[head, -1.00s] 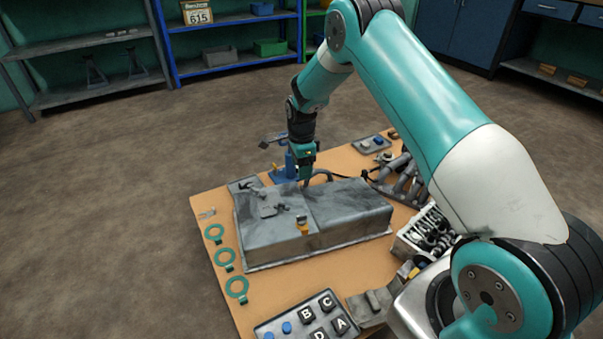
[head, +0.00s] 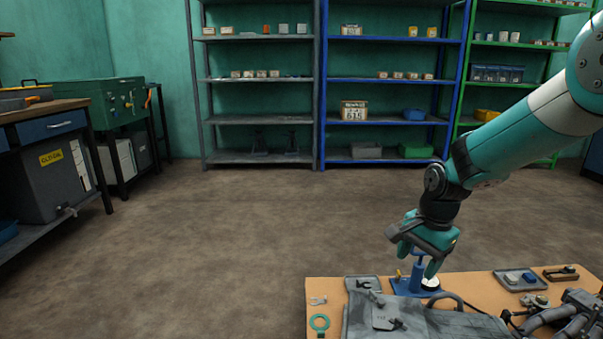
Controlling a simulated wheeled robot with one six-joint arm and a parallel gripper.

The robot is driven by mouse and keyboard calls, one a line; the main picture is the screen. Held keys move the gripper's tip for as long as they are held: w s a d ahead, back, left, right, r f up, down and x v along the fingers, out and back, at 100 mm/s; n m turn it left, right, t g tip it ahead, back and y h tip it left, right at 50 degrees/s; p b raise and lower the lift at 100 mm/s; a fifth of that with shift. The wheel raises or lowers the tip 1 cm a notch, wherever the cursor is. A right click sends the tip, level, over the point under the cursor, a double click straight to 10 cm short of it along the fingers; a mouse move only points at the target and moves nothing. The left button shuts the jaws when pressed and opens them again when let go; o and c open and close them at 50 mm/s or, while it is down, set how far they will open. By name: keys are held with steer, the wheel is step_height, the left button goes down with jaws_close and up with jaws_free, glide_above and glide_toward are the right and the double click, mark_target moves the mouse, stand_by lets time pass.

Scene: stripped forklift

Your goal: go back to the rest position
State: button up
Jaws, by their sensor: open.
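My gripper (head: 420,266) hangs fingers down at the end of my teal and white arm, over the back part of the workbench. It is open, with nothing seen between its fingers. Behind and below the fingers, a blue stand (head: 413,284) stands on the bench top. I cannot tell whether the fingers touch it. The grey metal cover (head: 440,322) lies just in front of the gripper, cut off by the lower edge of the view.
Blue shelving (head: 392,122) and grey shelving stand at the back wall. A workbench (head: 47,115) stands at left. The floor (head: 230,240) between is clear.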

steer(key=s+a+r+n+y, duration=0.1)
steer(key=s+a+r+n, duration=0.25)
steer(key=s+n, duration=0.45)
steer(key=s+a+r+n+y, duration=0.1)
steer(key=s+a+r+n, duration=0.25)
steer(key=s, duration=0.85)
steer(key=s+a+r+n+y, duration=0.1)
steer(key=s+a+r+n, duration=0.2)
steer(key=s+r+n, duration=0.5)
step_height(320, 180, up, 29)
steer(key=m+p, duration=0.1)
steer(key=p, duration=3.1)
steer(key=shift+s+d+r+g, duration=0.15)
steer(key=shift+s+g, duration=0.15)
steer(key=shift+s, duration=0.15)
steer(key=shift+m, duration=0.25)
